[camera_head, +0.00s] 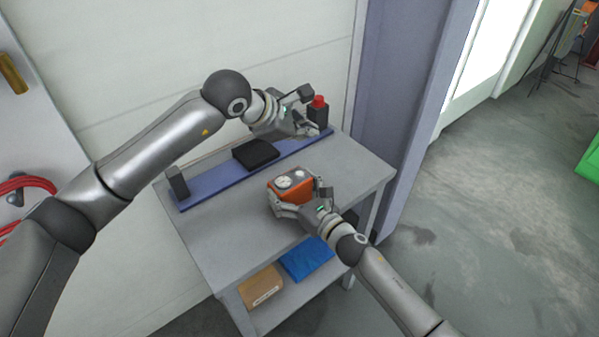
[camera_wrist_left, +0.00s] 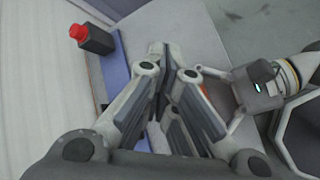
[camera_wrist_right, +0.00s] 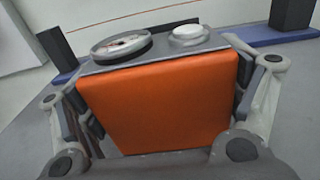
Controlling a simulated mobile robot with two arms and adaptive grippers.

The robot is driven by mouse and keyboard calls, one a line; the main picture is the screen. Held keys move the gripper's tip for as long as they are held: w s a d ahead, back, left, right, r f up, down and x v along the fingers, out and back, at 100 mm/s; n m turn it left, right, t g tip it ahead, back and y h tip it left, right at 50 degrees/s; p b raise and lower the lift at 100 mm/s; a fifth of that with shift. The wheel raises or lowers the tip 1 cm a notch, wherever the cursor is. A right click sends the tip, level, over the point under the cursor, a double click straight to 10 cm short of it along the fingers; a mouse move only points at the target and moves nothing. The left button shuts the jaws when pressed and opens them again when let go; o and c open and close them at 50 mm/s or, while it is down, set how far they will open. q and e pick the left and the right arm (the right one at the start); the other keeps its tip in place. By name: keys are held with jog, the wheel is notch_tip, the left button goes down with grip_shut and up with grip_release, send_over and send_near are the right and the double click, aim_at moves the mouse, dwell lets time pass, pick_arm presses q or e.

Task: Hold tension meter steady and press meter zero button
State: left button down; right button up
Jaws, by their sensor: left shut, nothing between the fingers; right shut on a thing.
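The tension meter (camera_head: 279,189) is an orange box with a grey top that carries a round dial and a pale round button (camera_head: 299,173). In the right wrist view the meter (camera_wrist_right: 160,100) fills the middle, with the dial (camera_wrist_right: 121,45) left of the button (camera_wrist_right: 188,35). My right gripper (camera_head: 297,203) is shut on the meter's sides at the table. My left gripper (camera_head: 312,130) is shut and empty, above the blue strip behind the meter and near the red-topped block. In the left wrist view its fingers (camera_wrist_left: 176,105) hide most of the meter.
The grey table (camera_head: 355,180) bears a blue strip (camera_head: 215,187) with a black pad (camera_head: 256,153), a dark post (camera_head: 178,183) and a black block with a red top (camera_head: 318,112). The lower shelf holds a cardboard box (camera_head: 261,286) and a blue packet (camera_head: 307,259). A wall stands behind.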

pick_arm(q)
jog(key=shift+f, duration=0.15)
send_over(302, 177)
jog(key=shift+f, duration=4.3)
jog(key=shift+f, duration=0.1)
jog(key=shift+f, duration=0.3)
jog(key=shift+f, duration=0.45)
jog(key=shift+r, duration=0.85)
